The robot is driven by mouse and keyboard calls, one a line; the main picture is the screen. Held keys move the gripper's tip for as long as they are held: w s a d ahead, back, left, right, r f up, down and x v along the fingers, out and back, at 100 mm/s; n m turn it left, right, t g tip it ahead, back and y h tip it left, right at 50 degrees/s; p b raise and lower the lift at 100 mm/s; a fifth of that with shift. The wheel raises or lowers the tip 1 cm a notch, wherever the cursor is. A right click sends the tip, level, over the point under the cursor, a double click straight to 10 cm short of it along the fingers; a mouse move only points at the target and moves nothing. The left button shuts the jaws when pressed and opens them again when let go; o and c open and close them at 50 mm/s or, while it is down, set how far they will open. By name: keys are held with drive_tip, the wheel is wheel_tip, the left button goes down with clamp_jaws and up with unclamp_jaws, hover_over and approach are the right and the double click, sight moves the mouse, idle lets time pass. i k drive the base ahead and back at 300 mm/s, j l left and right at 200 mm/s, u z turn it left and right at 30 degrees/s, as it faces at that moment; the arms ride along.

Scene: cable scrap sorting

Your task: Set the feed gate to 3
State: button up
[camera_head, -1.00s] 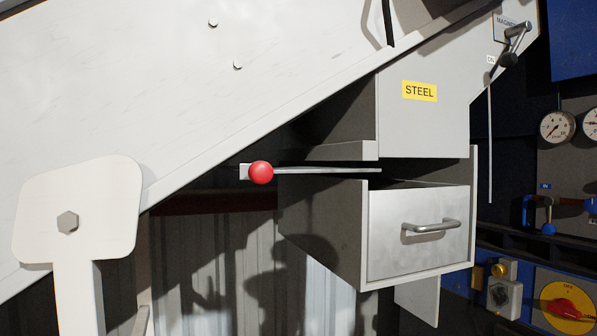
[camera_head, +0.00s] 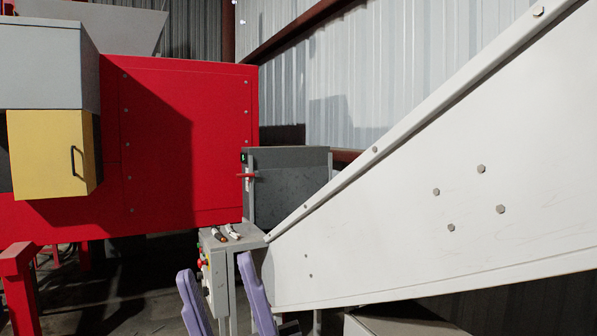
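No gate scale or number is readable in this view. A small red handle (camera_head: 246,175) sticks out at the left edge of a grey box (camera_head: 290,185), between the red machine and the white chute. A small dark plate with a green mark (camera_head: 243,157) sits just above it. I cannot tell whether this is the feed gate. My gripper (camera_head: 216,267) shows as two lavender fingers at the bottom edge, spread apart with nothing visible held. It is below the red handle in the picture, in front of a grey control stand.
A large red machine (camera_head: 180,140) with a yellow box (camera_head: 48,153) fills the left. A white sloping chute (camera_head: 450,190) fills the right. The control stand (camera_head: 255,236) carries small objects on top and buttons on its side. Dark floor shows lower left.

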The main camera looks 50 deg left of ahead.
sight(278, 193)
drive_tip(key=u, duration=1.6)
drive_tip(key=i+j, duration=0.25)
drive_tip(key=i, duration=0.4)
drive_tip(key=i+j+u, duration=0.1)
drive_tip(key=i+j, duration=0.15)
drive_tip(key=i, duration=0.4)
drive_tip(key=i+j, duration=0.2)
drive_tip(key=i, duration=0.5)
drive_tip(key=i+j+u, duration=0.1)
drive_tip(key=i, duration=0.55)
drive_tip(key=i+j, duration=0.25)
drive_tip(key=i, duration=0.4)
